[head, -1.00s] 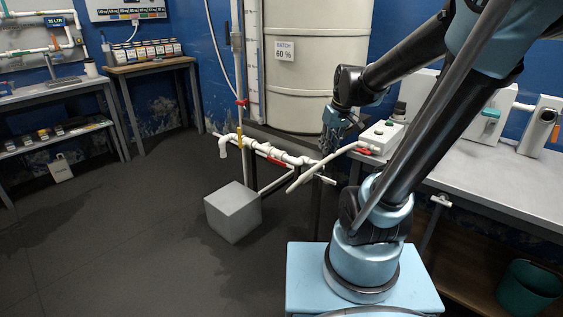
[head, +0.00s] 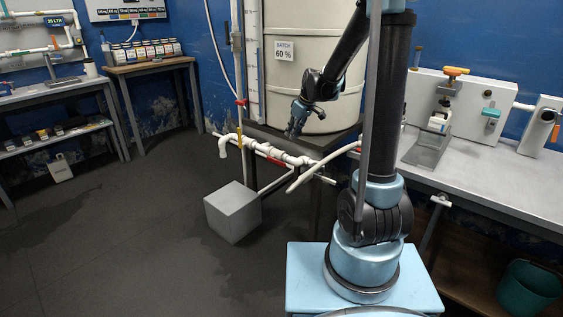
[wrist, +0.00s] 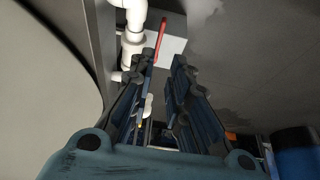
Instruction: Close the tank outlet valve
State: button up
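The cream tank (head: 305,75) labelled "BATCH 60 %" stands at the back centre. A white outlet pipe (head: 298,160) runs low in front of it, with a red valve handle (head: 276,162) along the pipe. In the wrist view the red handle (wrist: 161,38) shows beyond the fingertips, beside white pipe fittings (wrist: 133,45). My gripper (head: 294,134) hangs above the pipe, close to the tank front and apart from the handle. Its fingers (wrist: 164,62) are spread with a gap between them and hold nothing.
A grey block (head: 232,212) sits on the floor below the pipe. A white hose (head: 318,168) runs from the pipe to the right bench (head: 470,178), which carries a metal stand and boxes. Another red handle (head: 241,102) is on the vertical pipe.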

aim_at(276, 161)
jog(key=x, duration=1.7)
jog(key=shift+a+f, duration=0.1)
jog(key=shift+a, duration=0.05)
jog(key=shift+c, duration=0.6)
grip_shut()
